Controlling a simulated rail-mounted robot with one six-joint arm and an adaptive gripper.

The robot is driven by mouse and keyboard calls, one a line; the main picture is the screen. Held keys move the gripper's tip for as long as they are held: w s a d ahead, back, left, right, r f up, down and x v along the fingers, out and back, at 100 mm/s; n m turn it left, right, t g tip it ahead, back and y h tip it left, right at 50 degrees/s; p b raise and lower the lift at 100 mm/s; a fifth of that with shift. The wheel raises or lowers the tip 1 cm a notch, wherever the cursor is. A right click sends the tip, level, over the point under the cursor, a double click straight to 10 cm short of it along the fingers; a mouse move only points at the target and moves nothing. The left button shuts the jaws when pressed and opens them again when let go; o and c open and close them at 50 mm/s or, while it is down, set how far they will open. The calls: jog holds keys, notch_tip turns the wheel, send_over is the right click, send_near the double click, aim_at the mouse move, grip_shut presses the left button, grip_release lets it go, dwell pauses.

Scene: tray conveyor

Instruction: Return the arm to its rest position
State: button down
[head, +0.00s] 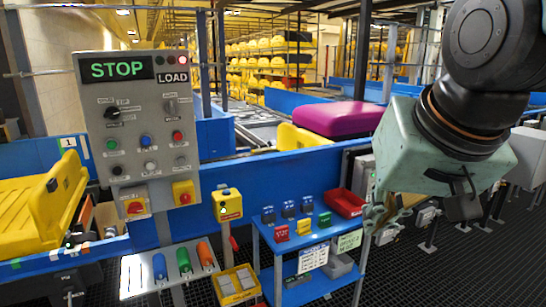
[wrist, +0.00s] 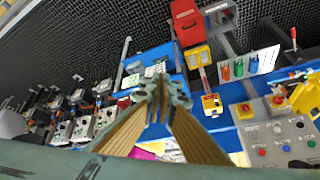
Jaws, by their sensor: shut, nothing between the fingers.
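My gripper (head: 378,222) hangs at the right of the head view, under my grey-green wrist housing, in front of the blue conveyor side. In the wrist view my gripper (wrist: 161,88) has its two tan fingers meeting at the tips. It is shut and holds nothing. It hangs in the air close to the right side of a small blue table (head: 290,243). I cannot tell the exact gap between them.
A control panel (head: 140,165) reading STOP and LOAD stands at left. The blue table carries coloured blocks, a red bin (head: 344,203) and cards. A yellow tray (head: 38,210) lies at far left; a purple item (head: 338,118) sits behind the conveyor side. Dark grating floor is open at lower right.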

jog(key=s+d+f+g, duration=0.1)
jog(key=s+d+f, duration=0.1)
jog(key=s, duration=0.6)
jog(key=s+d+f+n+g, duration=0.1)
jog(key=s+f, duration=0.1)
jog(key=s, duration=0.7)
jog(key=shift+d+f, duration=0.35)
jog(key=shift+d, duration=0.1)
